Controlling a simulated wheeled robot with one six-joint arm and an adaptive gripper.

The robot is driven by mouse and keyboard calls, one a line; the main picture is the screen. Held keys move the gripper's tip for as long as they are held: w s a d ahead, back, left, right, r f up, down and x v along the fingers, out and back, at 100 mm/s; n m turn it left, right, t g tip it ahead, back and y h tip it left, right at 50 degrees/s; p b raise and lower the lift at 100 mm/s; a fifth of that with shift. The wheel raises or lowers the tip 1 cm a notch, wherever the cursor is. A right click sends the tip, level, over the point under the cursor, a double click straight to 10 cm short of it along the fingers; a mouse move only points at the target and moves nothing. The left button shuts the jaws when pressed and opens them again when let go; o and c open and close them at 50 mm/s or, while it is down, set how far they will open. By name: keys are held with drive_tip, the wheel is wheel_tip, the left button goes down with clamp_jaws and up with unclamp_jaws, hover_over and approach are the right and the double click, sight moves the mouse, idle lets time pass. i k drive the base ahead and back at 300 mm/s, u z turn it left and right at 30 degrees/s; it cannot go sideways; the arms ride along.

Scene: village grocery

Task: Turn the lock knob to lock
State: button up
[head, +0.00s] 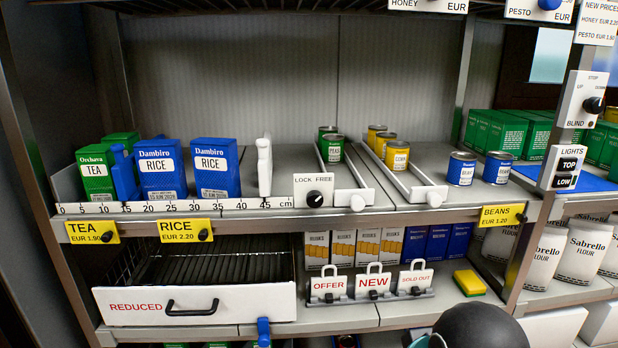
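The lock knob (314,199) is a small round black knob on a white plate (301,183) marked LOCK on the left and FREE on the right. The plate stands at the front edge of the middle shelf, just left of a white pusher lane (357,199). A light mark shows on the knob, but it is too small to tell surely which word it points to. My gripper is not in view. A dark rounded shape at the bottom right seems to be part of my arm, below and right of the knob and apart from it.
Tea and rice boxes (213,168) and a white divider (264,166) stand left of the plate. Cans (396,155) stand in the lanes to the right. The space before the knob looks clear.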

sight(314, 199)
drive_tip(key=u, duration=1.85)
drive_tip(key=k, duration=1.2)
drive_tip(key=z, duration=0.2)
drive_tip(key=i, duration=0.75)
drive_tip(key=z, duration=0.4)
